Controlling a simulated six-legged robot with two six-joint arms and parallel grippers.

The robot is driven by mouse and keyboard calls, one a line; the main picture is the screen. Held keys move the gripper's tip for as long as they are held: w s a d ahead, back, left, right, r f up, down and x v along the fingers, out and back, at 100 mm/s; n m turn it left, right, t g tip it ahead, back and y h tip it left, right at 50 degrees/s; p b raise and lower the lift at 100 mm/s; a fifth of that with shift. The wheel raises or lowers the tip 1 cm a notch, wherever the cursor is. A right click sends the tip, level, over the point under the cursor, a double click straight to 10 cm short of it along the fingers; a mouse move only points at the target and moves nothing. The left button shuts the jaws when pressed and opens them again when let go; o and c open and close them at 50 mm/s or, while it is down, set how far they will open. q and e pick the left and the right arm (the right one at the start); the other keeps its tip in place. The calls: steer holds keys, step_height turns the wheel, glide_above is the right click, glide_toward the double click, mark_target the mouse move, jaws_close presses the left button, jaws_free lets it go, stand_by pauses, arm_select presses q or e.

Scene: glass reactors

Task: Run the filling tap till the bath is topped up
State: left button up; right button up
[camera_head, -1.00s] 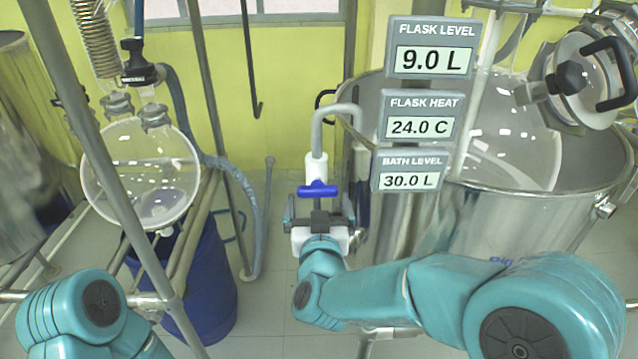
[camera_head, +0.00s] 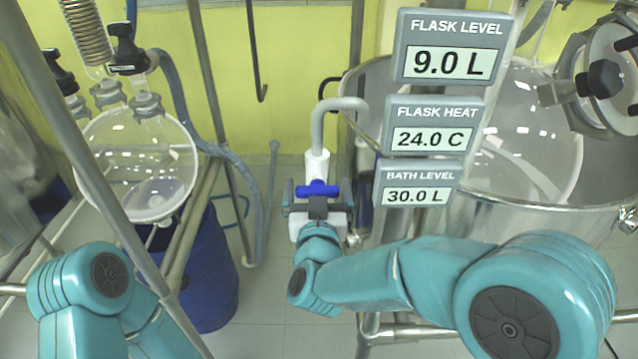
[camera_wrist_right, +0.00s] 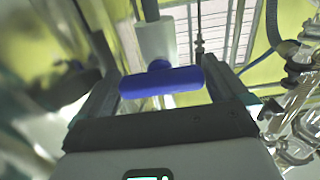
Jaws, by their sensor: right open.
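The filling tap has a white body (camera_head: 317,165) with a grey curved spout (camera_head: 338,103) that bends over the rim of the steel bath (camera_head: 505,213). Its blue T-shaped handle (camera_head: 318,188) lies crosswise in the head view. My right gripper (camera_head: 317,192) is at the handle. In the right wrist view the blue handle (camera_wrist_right: 161,82) lies between the two spread fingers, with gaps visible. The bath level sign (camera_head: 418,184) reads 30.0 L. My left arm shows at lower left, but its gripper is not in view.
The flask level sign (camera_head: 453,49) reads 9.0 L and the flask heat sign (camera_head: 433,126) reads 24.0 C. A round glass vessel (camera_head: 140,165) hangs at left above a blue drum (camera_head: 212,270). Metal frame poles (camera_head: 212,75) stand between it and the tap.

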steer(key=shift+r, duration=0.1)
stand_by(0.3)
steer(key=c, duration=0.7)
steer(key=shift+n, duration=0.3)
steer(key=n, duration=0.4)
steer(key=shift+a+n+p, duration=0.1)
steer(key=shift+n+p, duration=0.2)
steer(key=shift+p, duration=0.05)
steer(key=n+p, duration=0.1)
steer(key=n, duration=0.5)
steer(key=shift+p, duration=0.3)
